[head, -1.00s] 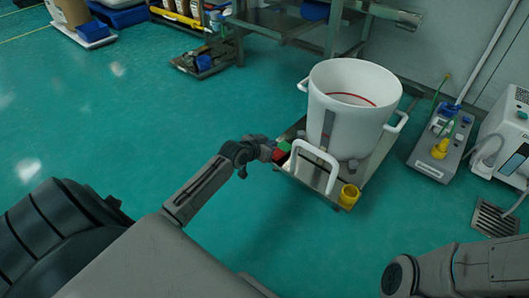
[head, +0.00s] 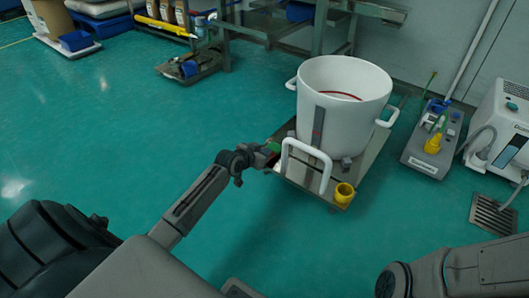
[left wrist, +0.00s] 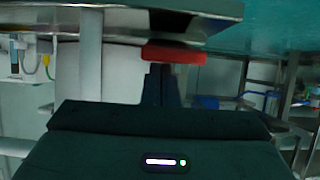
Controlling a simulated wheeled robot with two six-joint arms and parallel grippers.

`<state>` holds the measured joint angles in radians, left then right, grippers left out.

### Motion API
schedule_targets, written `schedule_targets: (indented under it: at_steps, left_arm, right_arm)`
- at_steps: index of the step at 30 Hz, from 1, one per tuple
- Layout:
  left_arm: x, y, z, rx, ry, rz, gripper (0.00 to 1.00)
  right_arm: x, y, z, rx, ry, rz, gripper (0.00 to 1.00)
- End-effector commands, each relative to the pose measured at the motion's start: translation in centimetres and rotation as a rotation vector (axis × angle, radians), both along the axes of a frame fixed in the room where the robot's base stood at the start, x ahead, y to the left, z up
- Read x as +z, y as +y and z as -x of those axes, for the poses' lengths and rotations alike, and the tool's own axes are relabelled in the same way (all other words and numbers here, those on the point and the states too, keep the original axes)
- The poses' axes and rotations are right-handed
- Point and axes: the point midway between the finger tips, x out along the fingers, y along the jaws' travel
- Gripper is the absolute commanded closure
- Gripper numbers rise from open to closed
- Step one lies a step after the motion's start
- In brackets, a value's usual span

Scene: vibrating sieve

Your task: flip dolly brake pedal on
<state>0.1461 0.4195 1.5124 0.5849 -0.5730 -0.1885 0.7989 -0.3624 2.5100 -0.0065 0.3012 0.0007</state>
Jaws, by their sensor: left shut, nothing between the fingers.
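The dolly (head: 345,180) stands on the green floor with a large white pot (head: 340,115) on it. A red pedal (head: 272,161) shows at its near left corner, beside a green part (head: 274,146). In the left wrist view the red pedal (left wrist: 175,53) is a flat bar just below the dolly's metal edge (left wrist: 180,15) in the picture. My left gripper (head: 264,158) is shut and empty, its tips at the pedal. In the wrist view its dark fingers (left wrist: 162,82) reach the bar; I cannot tell whether they touch. My right gripper is out of view.
A pump unit (head: 428,155) and a white machine (head: 505,125) stand to the right. A metal bench (head: 320,25) is behind.

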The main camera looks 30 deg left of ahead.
Motion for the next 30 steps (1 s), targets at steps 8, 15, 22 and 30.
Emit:
schedule_targets:
  at_steps: [8,15,22,30]
  left_arm:
    - [-0.2,0.0,0.2,0.000,0.000,0.000,1.00]
    - [-0.4,0.0,0.4,0.000,0.001,0.001,1.00]
    - [-0.7,0.0,0.7,0.000,0.003,0.001,1.00]
    - [-1.3,0.1,1.0,0.000,0.001,0.001,1.00]
  right_arm:
    - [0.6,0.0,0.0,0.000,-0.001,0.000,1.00]
    - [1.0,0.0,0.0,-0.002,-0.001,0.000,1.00]
    - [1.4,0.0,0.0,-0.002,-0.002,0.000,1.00]
    - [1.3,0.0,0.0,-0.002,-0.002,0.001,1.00]
